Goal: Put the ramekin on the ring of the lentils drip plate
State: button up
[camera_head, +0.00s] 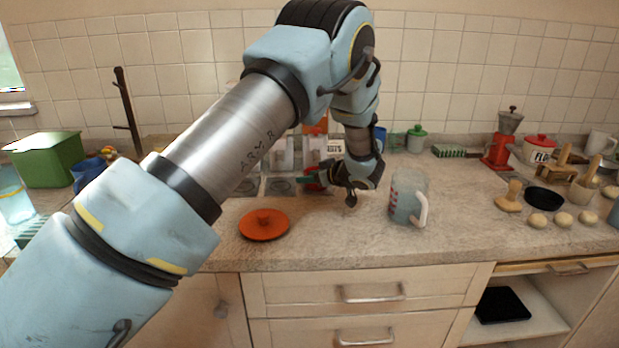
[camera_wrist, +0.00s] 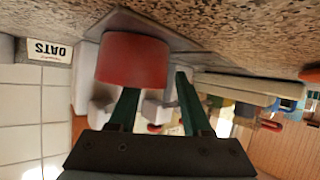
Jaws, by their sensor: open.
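A red ramekin (camera_wrist: 132,60) shows upside down in the wrist view, close in front of my gripper (camera_wrist: 157,82). My gripper is open. The left finger in the picture meets the ramekin's edge and its tip is hidden there; the right finger lies just right of the ramekin. I cannot tell whether either touches it. In the head view my gripper (camera_head: 318,178) points left, low over the counter, and mostly covers the ramekin (camera_head: 315,184). Grey drip plates (camera_head: 280,186) lie to its left under the dispensers. I cannot read which one is lentils.
A box marked OATS (camera_wrist: 50,50) shows in the wrist view. A red grinder (camera_head: 501,145), dough balls and a black pan (camera_head: 544,198) stand farther right.

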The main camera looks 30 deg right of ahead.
jog(key=b+v, duration=0.3)
jog(key=v, duration=0.9)
jog(key=shift+r, duration=0.1)
jog(key=w+a+r+m+h, duration=0.1)
jog(key=w+a+r+h, duration=0.25)
jog(key=w+a, duration=0.55)
jog(key=w+a+m+g+h, duration=0.2)
jog(key=w+a+g, duration=0.15)
jog(key=a, duration=0.45)
jog(key=s+a+f+g+y, duration=0.1)
jog(key=s+a+g, duration=0.1)
jog(key=s+a, duration=0.4)
jog(key=s+a+f+m+g+y, duration=0.1)
jog(key=s+a+f+g, duration=0.1)
jog(key=s+a, duration=0.5)
jog(key=s+a+f+g+y, duration=0.1)
jog(key=s+a+g, duration=0.2)
jog(key=s+a, duration=0.4)
jog(key=a, duration=0.9)
jog(key=shift+s+a+f+g, duration=0.15)
jog(key=shift+s+f+g, duration=0.1)
jog(key=shift+f+g, duration=0.15)
